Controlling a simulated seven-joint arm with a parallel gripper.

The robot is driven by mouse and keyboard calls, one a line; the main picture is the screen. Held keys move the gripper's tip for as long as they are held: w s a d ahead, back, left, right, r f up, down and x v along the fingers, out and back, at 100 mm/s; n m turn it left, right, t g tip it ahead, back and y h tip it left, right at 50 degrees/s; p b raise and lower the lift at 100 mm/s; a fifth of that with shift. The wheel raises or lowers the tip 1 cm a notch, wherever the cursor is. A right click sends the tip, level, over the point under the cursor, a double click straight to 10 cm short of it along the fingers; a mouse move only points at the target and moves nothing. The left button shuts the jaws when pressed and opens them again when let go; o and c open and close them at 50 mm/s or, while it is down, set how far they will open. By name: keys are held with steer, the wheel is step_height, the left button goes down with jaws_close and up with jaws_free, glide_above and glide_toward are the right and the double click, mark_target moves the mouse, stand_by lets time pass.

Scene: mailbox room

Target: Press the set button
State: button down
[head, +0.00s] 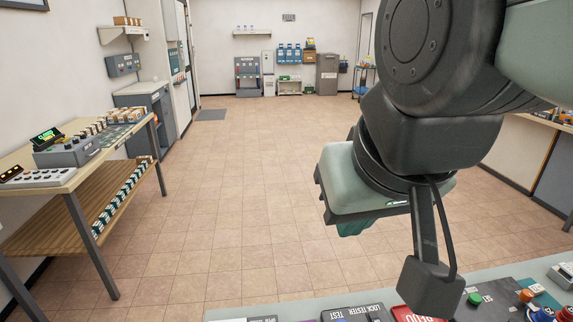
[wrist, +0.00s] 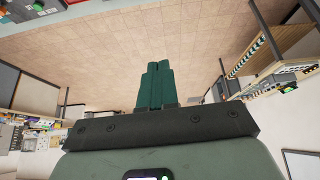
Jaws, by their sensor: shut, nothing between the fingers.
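No button that I can clearly read as the set button shows. A red panel (head: 415,314) with partly cut-off white lettering sits at the bottom edge of the head view, partly behind my arm. To its right are a green button (head: 474,298) and an orange button (head: 525,296). My gripper (head: 355,229) hangs in the air above the floor, beyond the near bench; its fingers are mostly hidden under the hand. In the wrist view the teal fingers of my gripper (wrist: 154,70) are together and empty, touching nothing.
The near bench (head: 240,313) also carries a lock tester box (head: 352,313) and a blue knob (head: 543,314). A wooden table (head: 70,180) with devices and small boxes stands at the left. The tiled floor (head: 220,190) between is clear.

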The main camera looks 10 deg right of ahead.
steer(key=w+d+r+t+h, duration=0.1)
steer(key=w+d+r+t, duration=0.15)
steer(key=w+r, duration=0.45)
steer(key=w+d+r+t, duration=0.2)
steer(key=w+r+t, duration=0.2)
steer(key=r, duration=0.5)
steer(key=w+d+r+t+h, duration=0.1)
steer(key=w+d+r+t, duration=0.15)
steer(key=w+r, duration=0.5)
steer(key=w+d+m+h, duration=0.2)
steer(key=w+d, duration=0.3)
steer(key=w+d+f+m+g, duration=0.2)
steer(key=d+f+m+g, duration=0.25)
steer(key=d+f, duration=0.7)
steer(key=w+d+f+m+g, duration=0.1)
steer(key=d+f+m+g, duration=0.4)
steer(key=f, duration=1)
steer(key=s+d+f+m+t+y, duration=0.1)
steer(key=s+d+f+m, duration=0.3)
steer(key=f, duration=0.5)
steer(key=s+d+f+m+t+y, duration=0.1)
steer(key=s+d+f+m+y, duration=0.2)
steer(key=s+d+f+m, duration=0.2)
steer(key=s+d+f+m+t+y, duration=0.1)
steer(key=s+d+f+m, duration=0.3)
steer(key=d+f, duration=0.4)
step_height(320, 180, down, 5)
steer(key=shift+s+d+f+m+y, duration=0.1)
steer(key=shift+s+d+m+y, duration=0.05)
steer(key=shift+s+m+y, duration=0.25)
